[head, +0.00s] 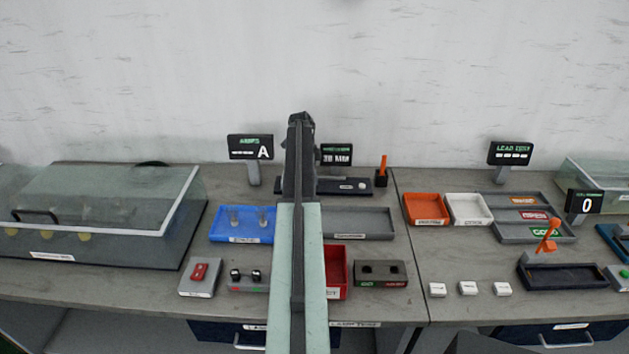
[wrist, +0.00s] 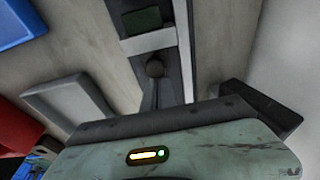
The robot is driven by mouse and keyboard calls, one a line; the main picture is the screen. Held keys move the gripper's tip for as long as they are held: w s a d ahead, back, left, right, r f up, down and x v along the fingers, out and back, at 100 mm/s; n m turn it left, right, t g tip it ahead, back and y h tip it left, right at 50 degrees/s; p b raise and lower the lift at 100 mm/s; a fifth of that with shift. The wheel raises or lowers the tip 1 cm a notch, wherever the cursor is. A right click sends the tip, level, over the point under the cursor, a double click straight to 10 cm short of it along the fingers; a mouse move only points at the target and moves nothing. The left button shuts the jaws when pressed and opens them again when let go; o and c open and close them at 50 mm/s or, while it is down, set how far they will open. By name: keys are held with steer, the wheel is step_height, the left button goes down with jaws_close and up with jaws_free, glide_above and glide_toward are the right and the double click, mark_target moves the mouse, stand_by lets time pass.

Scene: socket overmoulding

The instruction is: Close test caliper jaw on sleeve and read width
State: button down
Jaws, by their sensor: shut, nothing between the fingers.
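The caliper (head: 345,186) is a dark bar at the back of the bench, partly hidden behind my arm in the head view. A small display (head: 336,154) stands behind it; its lettering seems to end in MM, but the number is too small to read surely. My gripper (head: 300,118) is shut and empty, at the end of my arm, which overlaps the caliper's left part. In the wrist view a dark rail (wrist: 186,50) with a round dark knob (wrist: 155,68) lies ahead of my gripper. I cannot make out a sleeve in the jaw.
A blue tray (head: 225,224) with upright grey pieces and a grey tray (head: 358,223) lie in front of the caliper. A red tray (head: 336,270), a dark two-hole block (head: 381,272) and an orange post (head: 382,168) are nearby. A glass-covered box (head: 110,210) fills the left.

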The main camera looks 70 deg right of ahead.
steer(key=shift+w+a, duration=0.35)
steer(key=shift+w, duration=0.5)
stand_by(0.3)
steer(key=shift+s+d, duration=0.25)
steer(key=shift+s, duration=0.4)
steer(key=shift+r, duration=0.1)
step_height(320, 180, up, 7)
steer(key=p, duration=0.7)
